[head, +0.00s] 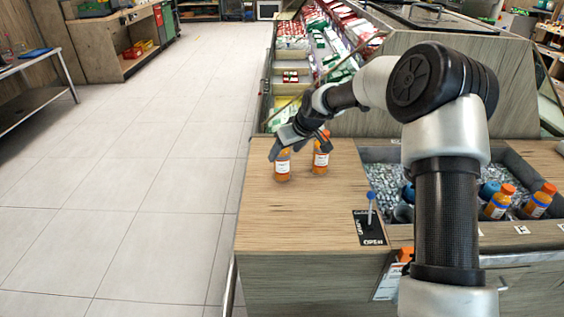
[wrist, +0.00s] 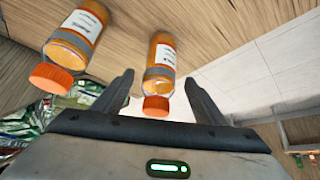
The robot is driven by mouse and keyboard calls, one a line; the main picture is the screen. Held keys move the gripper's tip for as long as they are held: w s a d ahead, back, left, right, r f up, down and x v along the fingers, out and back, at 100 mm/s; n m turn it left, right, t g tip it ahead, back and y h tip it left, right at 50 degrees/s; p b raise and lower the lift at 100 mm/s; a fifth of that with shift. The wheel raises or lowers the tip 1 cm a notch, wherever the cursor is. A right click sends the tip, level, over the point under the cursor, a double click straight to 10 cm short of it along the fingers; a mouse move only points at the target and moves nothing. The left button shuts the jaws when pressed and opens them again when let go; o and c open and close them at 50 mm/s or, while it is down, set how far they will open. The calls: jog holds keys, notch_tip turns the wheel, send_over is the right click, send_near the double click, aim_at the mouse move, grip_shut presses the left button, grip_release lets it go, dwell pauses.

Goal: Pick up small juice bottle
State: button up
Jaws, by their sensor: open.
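Two small orange juice bottles with white labels and orange caps stand upright on the wooden counter (head: 300,222). In the head view, the left bottle (head: 282,169) is at my gripper (head: 285,146), whose fingers hide part of its top. The right bottle (head: 320,161) stands close behind it, partly covered by my gripper. In the wrist view, one bottle (wrist: 161,62) lies between the two spread fingers of my gripper (wrist: 160,92), with a visible gap on each side. The other bottle (wrist: 79,37) is outside the fingers, to the left. My gripper is open and empty.
To the right, a sunken ice bin (head: 385,180) holds more orange bottles (head: 498,203). A black sign with a blue-topped stick (head: 370,228) stands on the counter near the bin. A display of packaged goods (head: 335,50) is behind. Open tiled floor lies left.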

jog(key=x, duration=0.4)
jog(key=shift+w+a+b, duration=0.1)
jog(key=shift+w+b, duration=0.15)
jog(key=shift+b, duration=0.15)
jog(key=c, duration=1.3)
jog(key=shift+r, duration=0.1)
jog(key=shift+c, duration=0.3)
